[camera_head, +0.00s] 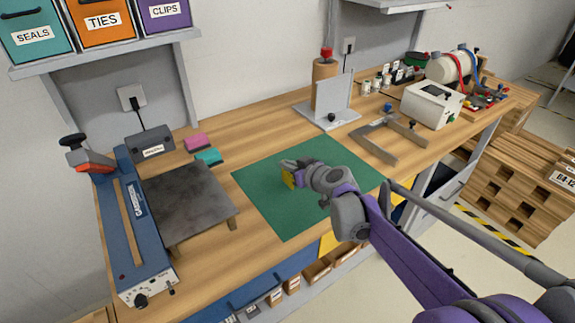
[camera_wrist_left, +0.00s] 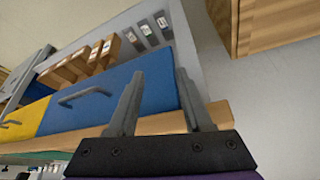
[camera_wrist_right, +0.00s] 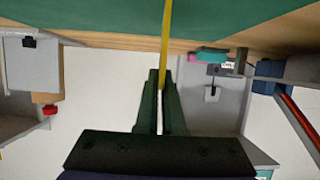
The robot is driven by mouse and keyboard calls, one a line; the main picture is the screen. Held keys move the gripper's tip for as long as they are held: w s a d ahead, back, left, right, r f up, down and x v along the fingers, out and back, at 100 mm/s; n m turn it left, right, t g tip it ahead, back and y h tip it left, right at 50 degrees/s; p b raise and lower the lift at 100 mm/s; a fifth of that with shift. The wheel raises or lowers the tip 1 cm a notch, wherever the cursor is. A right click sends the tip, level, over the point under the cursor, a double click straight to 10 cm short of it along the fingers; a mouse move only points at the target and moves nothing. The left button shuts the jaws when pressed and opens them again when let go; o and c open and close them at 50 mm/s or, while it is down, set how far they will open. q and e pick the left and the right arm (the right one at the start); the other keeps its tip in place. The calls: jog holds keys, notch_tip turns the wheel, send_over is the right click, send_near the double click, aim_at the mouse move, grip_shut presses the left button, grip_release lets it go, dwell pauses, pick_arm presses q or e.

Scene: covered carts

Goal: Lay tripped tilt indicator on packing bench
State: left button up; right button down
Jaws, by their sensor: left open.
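My right gripper (camera_head: 290,170) is low over the green mat (camera_head: 270,215) on the wooden packing bench (camera_head: 255,148). It holds a small yellow piece (camera_head: 287,179), which looks like the tilt indicator. In the right wrist view, the fingers (camera_wrist_right: 161,75) are closed on this piece (camera_wrist_right: 166,40), seen edge-on as a thin yellow strip against the mat. I cannot tell whether it touches the mat, and its face is not readable. My left gripper (camera_wrist_left: 155,78) is open and empty, in front of the bench's blue drawer front (camera_wrist_left: 90,100); it is outside the head view.
Left of the mat are a dark plate (camera_head: 190,205) and a blue sealer (camera_head: 135,220). Pink (camera_head: 197,141) and teal (camera_head: 209,157) blocks lie behind it. A grey stand (camera_head: 335,105), a grey frame (camera_head: 385,140) and a white printer (camera_head: 431,104) stand right. The mat is otherwise clear.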

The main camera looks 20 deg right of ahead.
jog(key=shift+f, duration=0.3)
jog(key=c, duration=1)
grip_release()
jog(key=shift+c, duration=0.2)
jog(key=shift+r, duration=0.25)
jog(key=p+v, duration=0.1)
jog(key=v, duration=1.1)
jog(key=s+a+f+m+g, duration=0.1)
jog(key=s+a+f+g, duration=0.2)
jog(key=s, duration=0.5)
jog(key=s+a+f+g, duration=0.2)
jog(key=s+a+f, duration=0.1)
jog(key=s+f, duration=0.35)
jog(key=s+d+f+m+g+h, duration=0.2)
jog(key=s+f, duration=0.4)
jog(key=s, duration=0.6)
jog(key=d+m+h, duration=0.1)
jog(key=h, duration=0.1)
jog(key=shift+s+f+g+h, duration=0.3)
jog(key=shift+s+f, duration=0.05)
jog(key=shift+s, duration=0.05)
jog(key=shift+d, duration=0.1)
